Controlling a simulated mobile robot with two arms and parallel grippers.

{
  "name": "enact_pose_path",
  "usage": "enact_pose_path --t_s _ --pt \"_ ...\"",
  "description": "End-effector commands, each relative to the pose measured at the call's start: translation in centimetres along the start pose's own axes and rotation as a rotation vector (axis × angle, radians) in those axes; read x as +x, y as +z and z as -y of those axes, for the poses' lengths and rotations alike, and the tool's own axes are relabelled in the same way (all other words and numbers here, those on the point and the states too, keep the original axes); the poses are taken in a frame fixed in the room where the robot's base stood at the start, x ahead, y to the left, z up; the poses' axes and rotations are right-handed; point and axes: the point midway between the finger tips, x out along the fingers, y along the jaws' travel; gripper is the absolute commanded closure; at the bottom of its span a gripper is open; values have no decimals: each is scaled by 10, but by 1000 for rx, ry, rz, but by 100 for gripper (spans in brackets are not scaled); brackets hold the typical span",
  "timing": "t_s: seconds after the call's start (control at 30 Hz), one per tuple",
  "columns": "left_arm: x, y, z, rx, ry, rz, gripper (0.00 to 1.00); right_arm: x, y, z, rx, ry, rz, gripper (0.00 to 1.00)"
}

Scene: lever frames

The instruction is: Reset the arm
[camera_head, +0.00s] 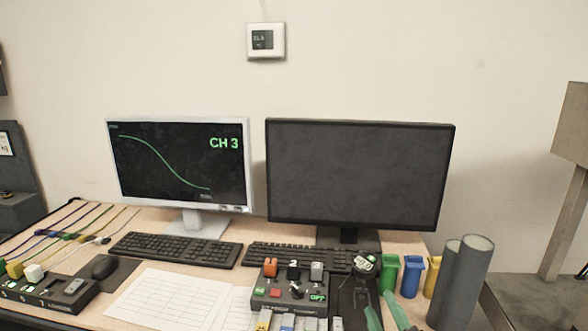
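My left gripper is not in this view. I cannot clearly make out the fingertips of my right gripper at the crowded lower right, so its opening and any hold cannot be told. A dark control box (291,298) with an orange, a black and a white switch on top stands at the front of the desk. Its small green display reads OFF. Another dark box (48,293) with coloured knobs stands at the lower left, partly cut off by the frame edge.
A lit monitor (180,165) showing CH 3 and a dark monitor (358,175) stand behind two keyboards. Grey cylinders (466,280), small coloured bins (410,277) and a green-handled tool (400,312) crowd the right. Paper (170,300) lies flat in front, with cables at left.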

Motion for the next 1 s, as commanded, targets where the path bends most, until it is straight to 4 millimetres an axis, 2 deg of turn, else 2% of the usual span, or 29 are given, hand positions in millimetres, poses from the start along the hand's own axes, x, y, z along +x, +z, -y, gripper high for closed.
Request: enact_pose_path --t_s 0.03,0.1,0.2,0.3,0.5,0.77,0.8,1.0 --pt "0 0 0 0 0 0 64 -16 29 17 91 -58 120 64" --pt "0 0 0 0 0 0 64 -41 64 40 204 -135 278 64" --pt "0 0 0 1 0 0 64 -83 103 73 341 -242 485 64" --pt "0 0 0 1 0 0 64 -125 127 100 441 -333 655 64" --pt "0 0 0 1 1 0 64 -198 148 137 572 -474 905 64" --pt "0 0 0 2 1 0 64 -281 152 165 682 -627 1159 64" --pt "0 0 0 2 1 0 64 -284 156 172 686 -638 1177 64" --pt "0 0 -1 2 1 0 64 -272 192 218 675 -647 1190 64"
